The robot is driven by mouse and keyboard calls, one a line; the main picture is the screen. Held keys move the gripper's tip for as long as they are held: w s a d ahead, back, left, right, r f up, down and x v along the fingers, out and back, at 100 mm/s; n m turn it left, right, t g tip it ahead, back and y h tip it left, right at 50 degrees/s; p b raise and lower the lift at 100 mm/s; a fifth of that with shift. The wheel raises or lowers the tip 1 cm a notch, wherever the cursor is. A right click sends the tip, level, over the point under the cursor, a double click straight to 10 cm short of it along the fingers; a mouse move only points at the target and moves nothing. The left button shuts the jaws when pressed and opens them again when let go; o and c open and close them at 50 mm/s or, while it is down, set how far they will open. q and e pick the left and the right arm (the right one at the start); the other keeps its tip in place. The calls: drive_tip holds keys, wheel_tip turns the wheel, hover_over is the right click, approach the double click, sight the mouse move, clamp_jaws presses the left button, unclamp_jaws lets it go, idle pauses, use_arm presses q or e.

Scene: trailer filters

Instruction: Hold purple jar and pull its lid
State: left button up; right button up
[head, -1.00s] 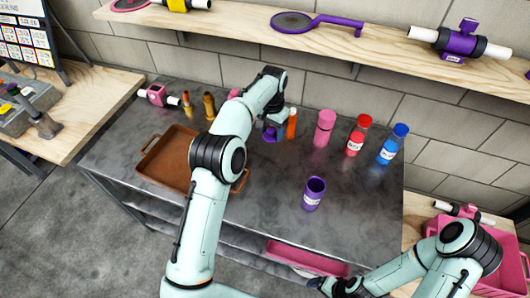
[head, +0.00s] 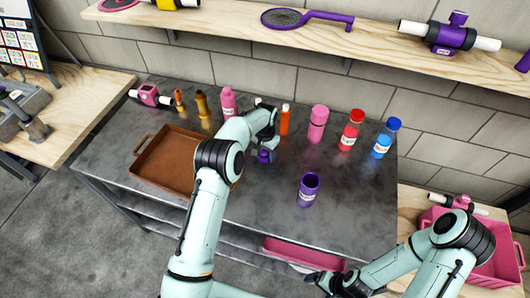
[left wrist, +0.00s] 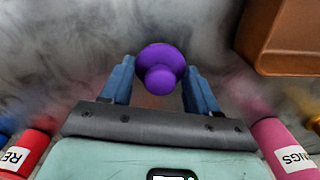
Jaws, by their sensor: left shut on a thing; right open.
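The purple jar (head: 309,189) stands upright and open-topped on the dark metal table, with a white label on its side. Its purple lid (head: 264,157) is apart from it, to its left and farther back. My left gripper (head: 266,150) is shut on the lid. In the left wrist view the round purple lid (left wrist: 160,68) with its knob sits between the two fingers. My right gripper (head: 322,282) is low at the front edge of the table, open, partly cut off by the bottom edge and away from the jar.
A brown tray (head: 145,165) lies left on the table (head: 250,200). Pink (head: 318,124), red (head: 351,130) and blue (head: 387,138) jars stand at the back right; another pink jar (head: 228,102) is behind my left arm. The table around the purple jar is clear.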

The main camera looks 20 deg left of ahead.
sight(265, 152)
use_arm(q)
drive_tip(key=shift+f, duration=0.1)
drive_tip(key=o, duration=1.2)
drive_tip(key=shift+c, duration=0.2)
wheel_tip(265, 152, up, 12)
drive_tip(key=shift+r, duration=0.2)
